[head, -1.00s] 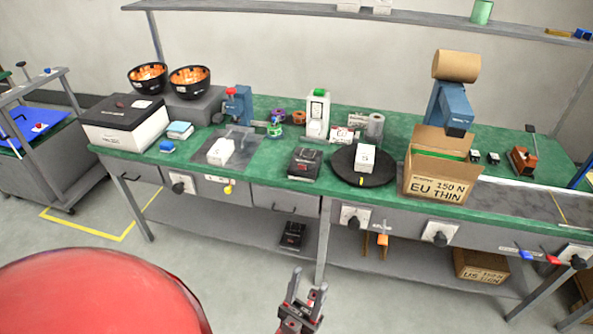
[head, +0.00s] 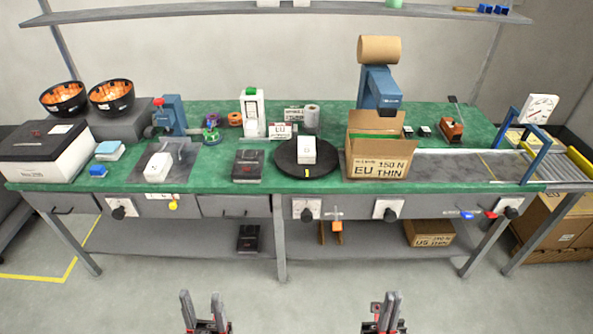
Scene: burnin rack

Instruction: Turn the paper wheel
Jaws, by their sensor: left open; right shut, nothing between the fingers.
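A roll of brown paper (head: 380,49) sits on top of a blue dispenser (head: 379,90) at the back right of the green workbench. Black knobs on white plates line the bench front, one below the turntable (head: 306,209) and one below the open carton (head: 387,209). I cannot tell which part is the paper wheel. My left gripper (head: 201,296) is open and empty, low in front of the bench. My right gripper (head: 388,298) is shut and empty, also low in front of the bench. Both are well apart from the roll and the knobs.
An open carton (head: 376,167) marked EU THIN stands before the dispenser. A black turntable (head: 287,168) holds a white box (head: 306,150). A blue frame (head: 536,150) and roller conveyor (head: 575,163) are at the right. The floor before the bench is clear.

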